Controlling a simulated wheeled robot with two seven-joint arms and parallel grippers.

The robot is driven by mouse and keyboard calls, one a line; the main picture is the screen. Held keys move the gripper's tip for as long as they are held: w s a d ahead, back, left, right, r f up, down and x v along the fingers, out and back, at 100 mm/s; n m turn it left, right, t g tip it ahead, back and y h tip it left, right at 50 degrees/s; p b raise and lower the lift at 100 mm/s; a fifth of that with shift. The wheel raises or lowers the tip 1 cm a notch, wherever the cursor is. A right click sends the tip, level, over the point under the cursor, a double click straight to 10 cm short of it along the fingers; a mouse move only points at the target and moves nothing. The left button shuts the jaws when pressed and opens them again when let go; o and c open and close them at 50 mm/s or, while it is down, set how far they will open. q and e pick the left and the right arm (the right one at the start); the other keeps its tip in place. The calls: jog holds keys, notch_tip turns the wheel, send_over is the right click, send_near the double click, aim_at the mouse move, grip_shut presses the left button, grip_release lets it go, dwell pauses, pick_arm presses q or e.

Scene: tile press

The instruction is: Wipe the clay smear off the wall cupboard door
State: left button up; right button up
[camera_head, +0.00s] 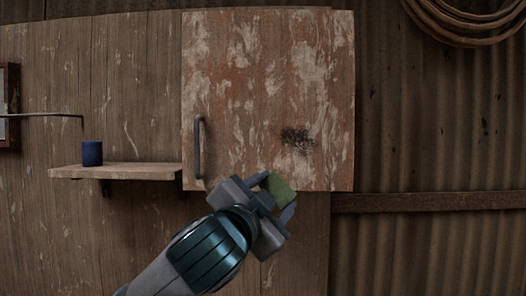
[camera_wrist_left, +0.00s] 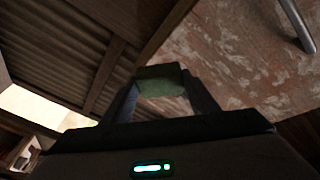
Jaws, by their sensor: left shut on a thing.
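The wall cupboard door (camera_head: 250,90) is closed-looking, with worn red-brown and pale paint and a dark vertical handle (camera_head: 198,148) at its lower left. A dark clay smear (camera_head: 297,138) marks its lower right part. My left gripper (camera_head: 279,194) is shut on a green sponge-like block (camera_head: 281,189), just below and left of the smear, near the door's bottom edge. In the left wrist view the green block (camera_wrist_left: 160,81) sits between the two fingers, with the door (camera_wrist_left: 220,60) beyond. I cannot tell whether the block touches the door. My right gripper is not in view.
A small wooden shelf (camera_head: 125,171) left of the door carries a blue cup-like thing (camera_head: 92,153), with a thin rod above it. A coil of hose or rope (camera_head: 465,22) hangs at the upper right. A horizontal beam (camera_head: 430,202) runs along the corrugated wall.

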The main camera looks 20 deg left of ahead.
pick_arm(q)
notch_tip(320, 180, up, 9)
jog(key=s+a+t+y, duration=0.1)
jog(key=s+t, duration=0.1)
jog(key=shift+s+a+f+p, duration=0.15)
jog(key=shift+s+a+p, duration=0.05)
jog(key=shift+s+p, duration=0.2)
jog(key=shift+w, duration=0.15)
jog(key=shift+w+a, duration=0.3)
jog(key=shift+w, duration=0.6)
jog(key=shift+w+a, duration=0.25)
jog(key=shift+w, duration=0.7)
jog(key=shift+w+a, duration=0.3)
jog(key=shift+w, duration=0.6)
jog(key=shift+w+a+f, duration=0.1)
jog(key=shift+w+a, duration=0.15)
jog(key=shift+w, duration=0.7)
jog(key=shift+d, duration=0.15)
jog(key=shift+w+d, duration=0.25)
jog(key=shift+d, duration=0.7)
jog(key=shift+w+d, duration=0.2)
jog(key=shift+d, duration=0.7)
